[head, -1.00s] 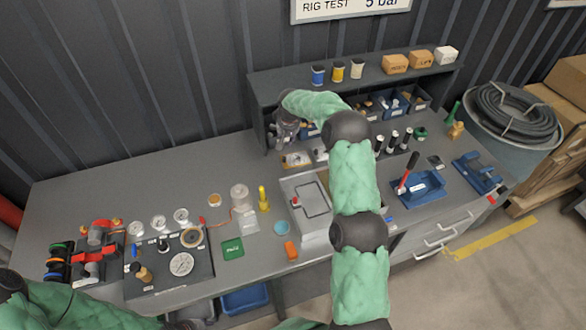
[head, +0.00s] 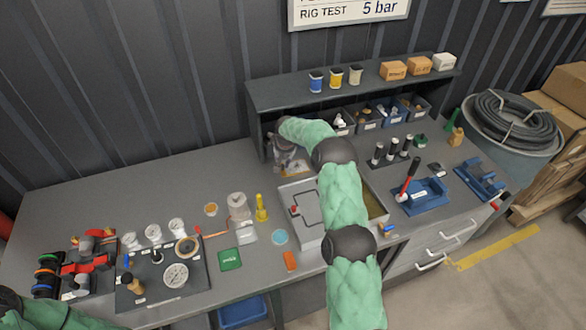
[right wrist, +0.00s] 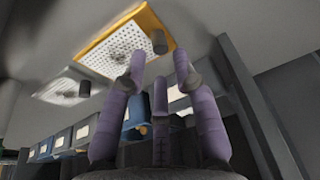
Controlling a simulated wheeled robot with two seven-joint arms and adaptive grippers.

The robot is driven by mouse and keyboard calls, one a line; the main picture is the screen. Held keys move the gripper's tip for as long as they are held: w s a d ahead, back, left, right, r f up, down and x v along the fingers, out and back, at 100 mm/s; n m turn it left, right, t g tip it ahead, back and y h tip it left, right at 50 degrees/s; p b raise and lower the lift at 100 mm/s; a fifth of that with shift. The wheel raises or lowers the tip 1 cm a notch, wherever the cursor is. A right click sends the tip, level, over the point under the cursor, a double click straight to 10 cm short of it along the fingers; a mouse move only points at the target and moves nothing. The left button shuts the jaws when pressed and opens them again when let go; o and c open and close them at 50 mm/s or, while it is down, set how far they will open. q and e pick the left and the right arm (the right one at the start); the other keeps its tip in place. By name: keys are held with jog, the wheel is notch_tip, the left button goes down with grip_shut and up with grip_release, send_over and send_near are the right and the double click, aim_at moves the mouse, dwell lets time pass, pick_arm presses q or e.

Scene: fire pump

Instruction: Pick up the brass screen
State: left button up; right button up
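The brass screen, a flat perforated plate with a yellow-orange border (right wrist: 125,45), shows at the upper left of the right wrist view. In the head view it lies at the back of the bench (head: 294,168), partly hidden by my right gripper. My right gripper (head: 284,150) is in front of the shelf's left end. In the right wrist view, its purple fingers (right wrist: 158,78) are apart with nothing between them. The fingertips overlap the screen's edge in the picture; I cannot tell whether they touch it. My left arm shows at the lower left; its gripper is outside the view.
A grey perforated plate (right wrist: 68,88) lies beside the screen. The shelf (head: 262,97) and its side panel stand close to my right gripper, with small-part bins (head: 368,122) to the right. A grey tray (head: 308,240) lies under my right forearm. The bench's back left is clear.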

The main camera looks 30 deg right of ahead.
aim_at(282, 165)
jog(key=x, duration=0.4)
grip_shut()
